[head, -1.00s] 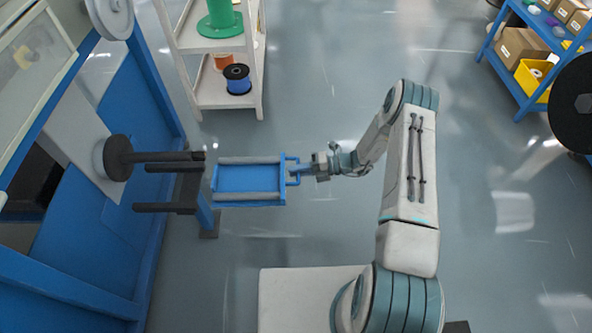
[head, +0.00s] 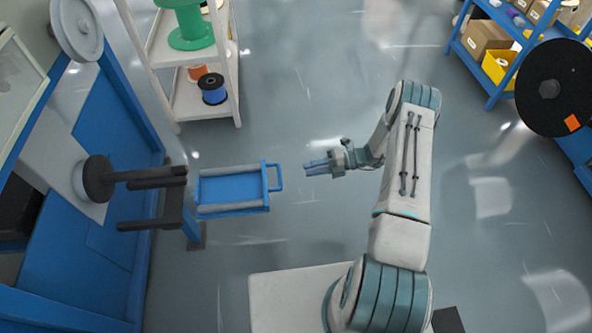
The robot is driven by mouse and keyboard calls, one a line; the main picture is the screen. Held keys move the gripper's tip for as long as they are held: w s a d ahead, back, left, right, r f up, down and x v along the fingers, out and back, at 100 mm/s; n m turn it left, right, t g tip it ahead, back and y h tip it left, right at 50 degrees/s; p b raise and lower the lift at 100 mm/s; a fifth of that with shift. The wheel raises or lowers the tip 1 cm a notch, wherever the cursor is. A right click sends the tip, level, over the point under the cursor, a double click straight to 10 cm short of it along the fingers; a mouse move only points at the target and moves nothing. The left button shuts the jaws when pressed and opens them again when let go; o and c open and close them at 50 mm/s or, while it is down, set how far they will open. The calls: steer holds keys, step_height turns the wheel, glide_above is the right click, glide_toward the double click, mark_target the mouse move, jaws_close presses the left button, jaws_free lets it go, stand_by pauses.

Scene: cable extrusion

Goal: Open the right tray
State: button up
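The blue tray (head: 230,187) with grey rails juts out to the right of the dark-armed stand on the blue machine. Its blue loop handle (head: 277,177) faces my gripper.
Dark bars (head: 150,183) and a dark disc (head: 97,178) stand left of the tray. A white shelf (head: 190,98) with spools is behind it. A blue rack (head: 483,72) with boxes and a large black spool (head: 552,87) are at right. The floor between is clear.

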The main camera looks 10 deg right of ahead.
steer(key=shift+v, duration=1.1)
steer(key=s+a+r+n+g+h+p, duration=0.1)
steer(key=s+r+n+h+p, duration=0.15)
steer(key=r+n+p, duration=0.65)
steer(key=s+a+r+n+g+h, duration=0.1)
steer(key=s+r+n+h, duration=0.15)
steer(key=r, duration=1.35)
steer(key=s+a+r+n+g+h+p, duration=0.1)
steer(key=s+r+n+h+p, duration=0.15)
steer(key=r+n+p, duration=0.65)
steer(key=s+r+n+t+h+p, duration=0.2)
steer(key=s+r+n, duration=0.3)
steer(key=r, duration=0.5)
steer(key=s+d+r+n+t+h+p, duration=0.1)
steer(key=s+r+n+t+h+p, duration=0.1)
steer(key=r, duration=0.8)
steer(key=s+d+r+n+t+h+p, duration=0.1)
steer(key=s+r+n+h+p, duration=0.3)
steer(key=s+r+n, duration=0.4)
steer(key=shift+s+d+r+t+p, duration=0.15)
steer(key=shift+s+r+t+p, duration=0.3)
steer(key=shift+s+r, duration=0.35)
steer(key=shift+w+r, duration=0.1)
steer(key=shift+w, duration=0.1)
